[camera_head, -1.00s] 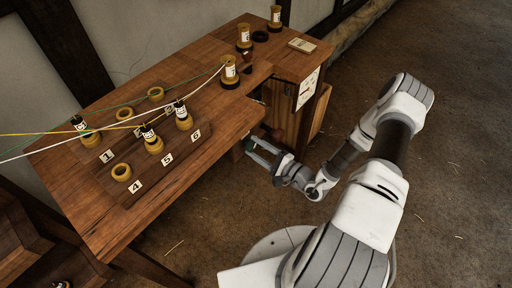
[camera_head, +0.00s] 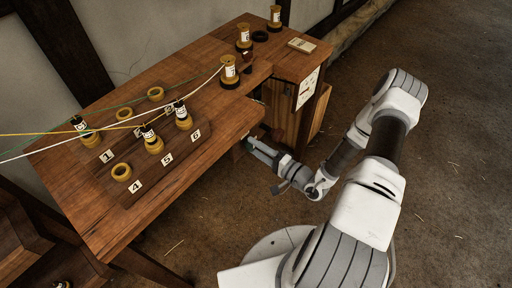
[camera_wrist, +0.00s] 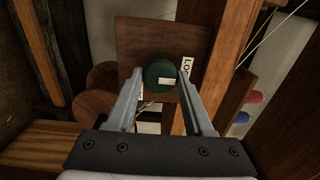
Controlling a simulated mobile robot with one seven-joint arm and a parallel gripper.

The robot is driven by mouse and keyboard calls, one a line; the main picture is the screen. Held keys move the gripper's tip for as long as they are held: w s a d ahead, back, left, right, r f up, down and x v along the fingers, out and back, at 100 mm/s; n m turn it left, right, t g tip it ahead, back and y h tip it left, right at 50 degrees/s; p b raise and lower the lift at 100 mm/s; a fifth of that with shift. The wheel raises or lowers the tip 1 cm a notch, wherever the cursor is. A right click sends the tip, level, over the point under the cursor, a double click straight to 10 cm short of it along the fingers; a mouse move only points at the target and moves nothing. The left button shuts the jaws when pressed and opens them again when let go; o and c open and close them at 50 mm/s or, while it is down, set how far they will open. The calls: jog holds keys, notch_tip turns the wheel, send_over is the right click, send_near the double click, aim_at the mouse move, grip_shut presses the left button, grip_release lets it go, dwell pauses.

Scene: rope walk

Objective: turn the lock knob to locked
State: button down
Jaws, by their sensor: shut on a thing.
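The lock knob (camera_wrist: 159,72) is a dark green round knob with a pale bar mark on its face. It sits on a brown wooden plate (camera_wrist: 135,38) in the wrist view. A label (camera_wrist: 187,68) starting "LO" stands right of the knob, and another label is partly hidden by the left finger. My gripper (camera_wrist: 160,82) is shut on the knob, one finger on each side. In the head view my gripper (camera_head: 252,142) is under the table's right edge, and the knob is mostly hidden there.
The wooden table (camera_head: 95,205) carries a board of numbered places with yellow spools and rings. Strings run from a spool (camera_head: 229,72) to the left. A red and a blue round thing (camera_wrist: 242,117) show at right in the wrist view. The floor at right is clear.

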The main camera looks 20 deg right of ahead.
dwell(0.3)
jog(key=shift+c, duration=1.6)
grip_release()
jog(key=shift+s+d, duration=0.1)
jog(key=shift+d, duration=0.05)
